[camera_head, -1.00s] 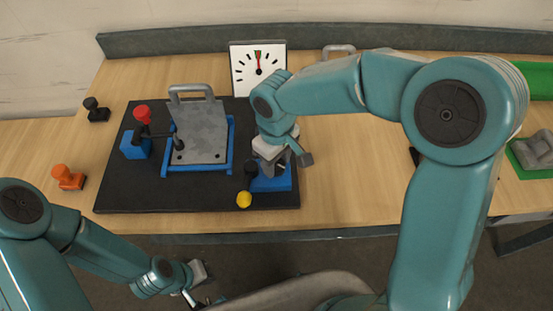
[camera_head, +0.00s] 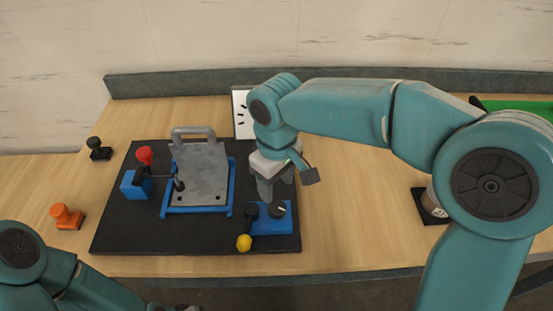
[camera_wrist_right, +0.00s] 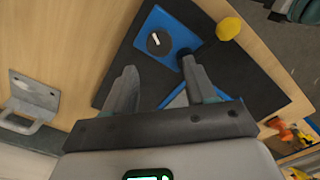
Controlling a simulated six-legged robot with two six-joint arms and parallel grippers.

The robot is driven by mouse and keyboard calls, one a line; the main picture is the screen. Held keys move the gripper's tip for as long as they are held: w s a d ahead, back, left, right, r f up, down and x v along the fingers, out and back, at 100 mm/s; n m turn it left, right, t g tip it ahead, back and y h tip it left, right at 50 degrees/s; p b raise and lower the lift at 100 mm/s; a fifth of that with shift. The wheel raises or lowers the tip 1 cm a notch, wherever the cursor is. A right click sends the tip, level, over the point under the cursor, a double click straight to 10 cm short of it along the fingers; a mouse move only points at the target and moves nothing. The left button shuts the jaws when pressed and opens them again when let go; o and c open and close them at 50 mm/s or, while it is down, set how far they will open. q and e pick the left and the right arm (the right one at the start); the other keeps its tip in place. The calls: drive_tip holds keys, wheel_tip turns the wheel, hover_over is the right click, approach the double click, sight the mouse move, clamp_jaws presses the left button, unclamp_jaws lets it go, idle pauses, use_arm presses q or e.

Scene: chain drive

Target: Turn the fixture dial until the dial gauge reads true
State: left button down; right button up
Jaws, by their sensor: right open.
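The fixture dial (camera_head: 278,211) is a round dark knob with a white mark on a blue block (camera_head: 265,226) at the mat's right front corner. In the right wrist view the dial (camera_wrist_right: 159,42) shows clear of the fingers. My right gripper (camera_head: 270,196) is open and empty, just above and behind the dial, apart from it. The dial gauge (camera_head: 241,115) is a white panel with black ticks at the back; my right arm hides most of its face and its needle. My left gripper (camera_head: 186,308) is barely visible at the bottom edge.
A yellow-knobbed lever (camera_head: 244,242) stands beside the dial block. A grey plate with a handle (camera_head: 203,172) sits in a blue frame on the black mat (camera_head: 135,230), with a red-knobbed clamp (camera_head: 144,155) on its left. Orange (camera_head: 66,216) and black (camera_head: 99,148) pieces lie left of the mat.

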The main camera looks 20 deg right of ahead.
wheel_tip(320, 180, up, 8)
drive_tip(key=shift+w, duration=0.1)
idle(0.4)
drive_tip(key=shift+s, duration=0.2)
